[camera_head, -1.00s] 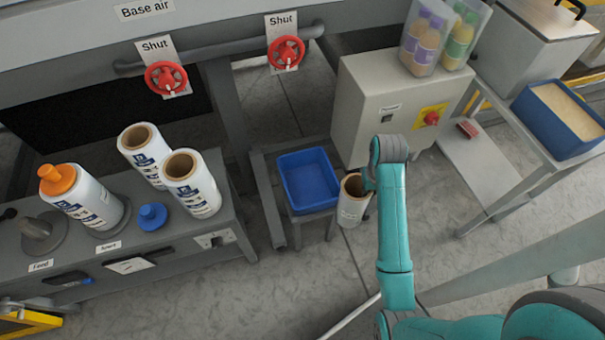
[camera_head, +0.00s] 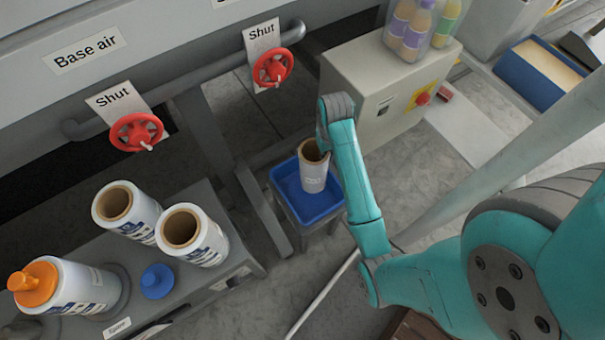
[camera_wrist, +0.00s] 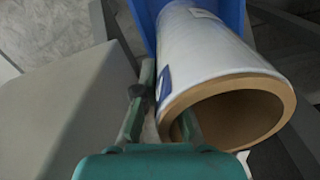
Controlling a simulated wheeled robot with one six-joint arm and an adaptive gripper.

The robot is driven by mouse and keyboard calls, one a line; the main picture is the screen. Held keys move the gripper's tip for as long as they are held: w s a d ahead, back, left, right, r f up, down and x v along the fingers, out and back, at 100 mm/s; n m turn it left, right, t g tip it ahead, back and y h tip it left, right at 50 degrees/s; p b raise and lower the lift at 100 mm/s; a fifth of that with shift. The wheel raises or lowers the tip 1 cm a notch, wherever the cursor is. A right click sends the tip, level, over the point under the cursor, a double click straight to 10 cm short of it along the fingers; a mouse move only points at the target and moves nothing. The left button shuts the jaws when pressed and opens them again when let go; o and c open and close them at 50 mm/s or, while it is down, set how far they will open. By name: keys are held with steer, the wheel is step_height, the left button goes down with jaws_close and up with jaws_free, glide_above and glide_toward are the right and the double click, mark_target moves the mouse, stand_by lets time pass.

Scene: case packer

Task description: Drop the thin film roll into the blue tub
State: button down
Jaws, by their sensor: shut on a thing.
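The thin film roll (camera_head: 314,172) is a white cylinder with a brown cardboard core. In the head view it stands nearly upright over the blue tub (camera_head: 284,183); I cannot tell whether its lower end touches the tub floor. My gripper (camera_wrist: 168,122) is shut on the roll's wall (camera_wrist: 200,48) at its upper end, one finger inside the core and one outside. In the head view the gripper is mostly hidden behind my arm and the roll. Part of the tub wall (camera_wrist: 232,14) shows beyond the roll in the wrist view.
A grey cabinet (camera_head: 352,88) stands close to the right of the tub, with bottles in a clear bin (camera_head: 408,28) on top. Two wider rolls (camera_head: 128,212) and (camera_head: 192,236) stand on the bench at left, beside an orange-capped roll (camera_head: 72,288). Red valve wheels (camera_head: 136,132) are behind.

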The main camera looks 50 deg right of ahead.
steer(key=shift+f, duration=2.75)
steer(key=c, duration=1.2)
jaws_free()
step_height(320, 180, up, 8)
steer(key=shift+f, duration=0.25)
